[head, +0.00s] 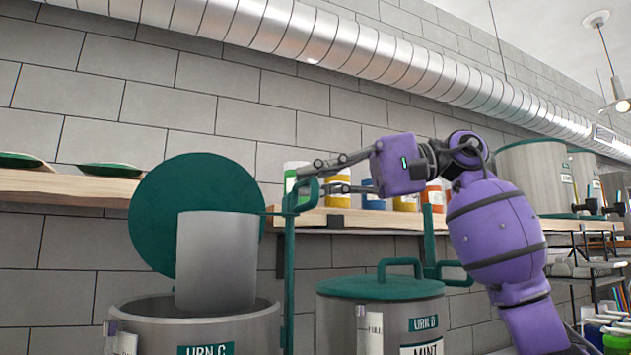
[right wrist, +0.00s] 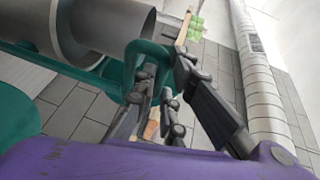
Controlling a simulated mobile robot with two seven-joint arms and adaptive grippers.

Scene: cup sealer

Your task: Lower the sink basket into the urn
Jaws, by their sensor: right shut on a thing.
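The sink basket, a plain grey cylinder (head: 216,255), is upright over the mouth of the open urn C (head: 150,328). Its lower edge overlaps the urn's opening in the head view; I cannot tell exactly how deep it sits. A green lid (head: 165,190) stands tilted up behind it. My right gripper (head: 308,182) is shut on a green loop handle to the right of the cylinder. The handle (right wrist: 133,58) also shows between the fingers in the right wrist view, with the grey basket (right wrist: 118,22) beyond it. My left gripper is not in view.
Urn D (head: 382,318), with its green lid closed, stands right of urn C. A wooden shelf (head: 70,186) with green dishes and coloured jars (head: 338,188) runs along the tiled wall behind. More urns (head: 535,175) stand at the right.

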